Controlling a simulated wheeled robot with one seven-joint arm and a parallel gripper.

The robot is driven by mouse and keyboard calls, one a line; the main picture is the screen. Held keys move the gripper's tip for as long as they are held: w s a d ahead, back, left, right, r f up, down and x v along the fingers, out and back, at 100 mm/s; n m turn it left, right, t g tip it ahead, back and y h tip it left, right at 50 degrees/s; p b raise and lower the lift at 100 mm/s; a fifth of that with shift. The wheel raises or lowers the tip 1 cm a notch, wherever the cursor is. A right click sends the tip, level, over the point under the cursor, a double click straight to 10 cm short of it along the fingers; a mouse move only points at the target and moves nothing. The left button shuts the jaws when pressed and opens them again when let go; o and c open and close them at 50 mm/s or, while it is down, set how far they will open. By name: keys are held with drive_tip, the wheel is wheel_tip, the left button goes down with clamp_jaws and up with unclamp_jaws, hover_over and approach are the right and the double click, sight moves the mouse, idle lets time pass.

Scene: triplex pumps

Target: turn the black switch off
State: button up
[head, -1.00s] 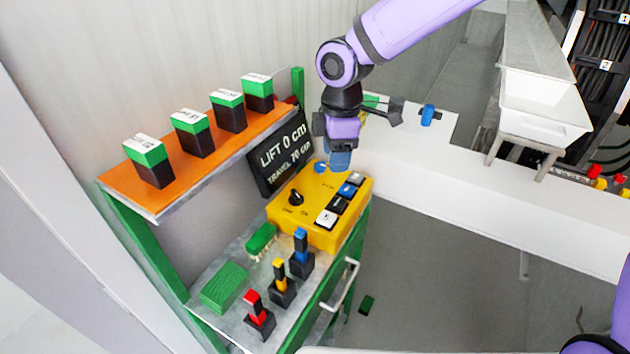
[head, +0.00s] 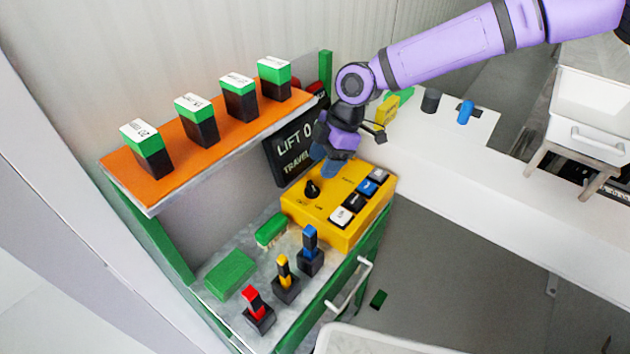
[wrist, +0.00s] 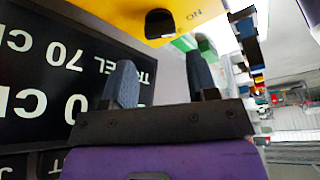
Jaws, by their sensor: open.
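The black switch (head: 312,189) is a round knob on top of the yellow control box (head: 328,221), with small lettering beside it.
The display panel (head: 290,155) reading "LIFT 0" stands close behind my gripper. White, black and blue push buttons (head: 354,202) line the box's right side. Red, yellow and blue levers (head: 285,280) stand in front. An orange shelf (head: 215,145) with several green-black blocks is at left.

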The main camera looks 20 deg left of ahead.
sight(312, 185)
drive_tip(key=x, duration=0.6)
drive_tip(key=shift+a+f, duration=0.1)
drive_tip(key=shift+f, duration=0.15)
drive_tip(key=c, duration=0.6)
